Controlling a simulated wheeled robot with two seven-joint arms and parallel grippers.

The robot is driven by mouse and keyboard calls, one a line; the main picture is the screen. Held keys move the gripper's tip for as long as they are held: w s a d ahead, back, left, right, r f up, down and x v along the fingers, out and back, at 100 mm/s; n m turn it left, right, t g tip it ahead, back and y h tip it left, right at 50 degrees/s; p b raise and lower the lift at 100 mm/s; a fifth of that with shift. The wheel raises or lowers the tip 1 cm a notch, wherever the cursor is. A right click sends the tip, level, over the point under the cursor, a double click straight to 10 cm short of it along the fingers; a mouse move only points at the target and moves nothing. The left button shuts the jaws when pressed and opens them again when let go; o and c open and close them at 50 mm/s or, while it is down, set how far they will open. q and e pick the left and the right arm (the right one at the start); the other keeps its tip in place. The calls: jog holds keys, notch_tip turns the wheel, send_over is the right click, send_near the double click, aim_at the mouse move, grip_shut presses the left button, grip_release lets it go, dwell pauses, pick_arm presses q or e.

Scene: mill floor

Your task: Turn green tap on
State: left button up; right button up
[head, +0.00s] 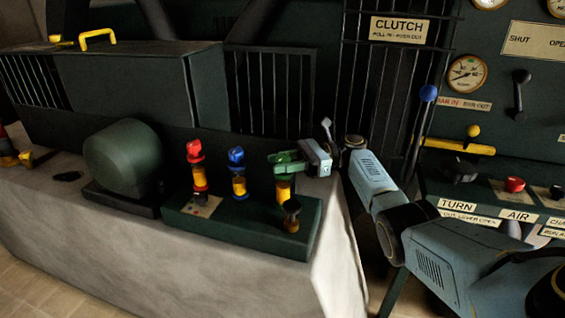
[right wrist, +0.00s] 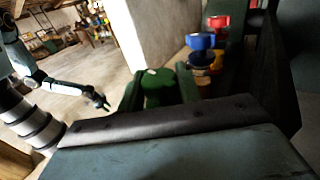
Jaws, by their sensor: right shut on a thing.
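The green tap (head: 284,168) stands on the dark manifold block (head: 262,232), above a yellow body. My right gripper (head: 287,160) reaches it from the right and is shut on its green top. In the right wrist view the green tap (right wrist: 158,86) sits between the two fingers of my right gripper (right wrist: 159,90). The fingers hide part of the tap, and I cannot tell how far it is turned. My left gripper (right wrist: 99,102) shows small at the left of the right wrist view, away from the taps; its jaws are too small to read.
The red tap (head: 194,152) and blue tap (head: 236,157) stand left of the green one. A rounded green housing (head: 124,158) is further left. A control panel (head: 505,120) stands at the right.

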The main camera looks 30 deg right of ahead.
jog(key=shift+f, duration=0.1)
dwell(0.3)
jog(key=o, duration=0.9)
jog(key=shift+o, duration=0.2)
pick_arm(q)
jog(key=w+d+r+t+b, duration=0.1)
jog(key=d+r+b, duration=0.1)
jog(key=r, duration=0.4)
jog(key=w+d+r+t+h+b, duration=0.1)
jog(key=w+d+r+b, duration=0.1)
jog(key=r, duration=0.5)
jog(key=w+d+r+b, duration=0.2)
jog(key=d+r+b, duration=0.2)
jog(key=r, duration=0.2)
jog(key=shift+r+t+h+b, duration=0.3)
jog(key=shift+r+t, duration=0.1)
pick_arm(e)
jog(key=v, duration=1.3)
jog(key=shift+d, duration=0.2)
pick_arm(q)
jog(key=shift+w, duration=0.1)
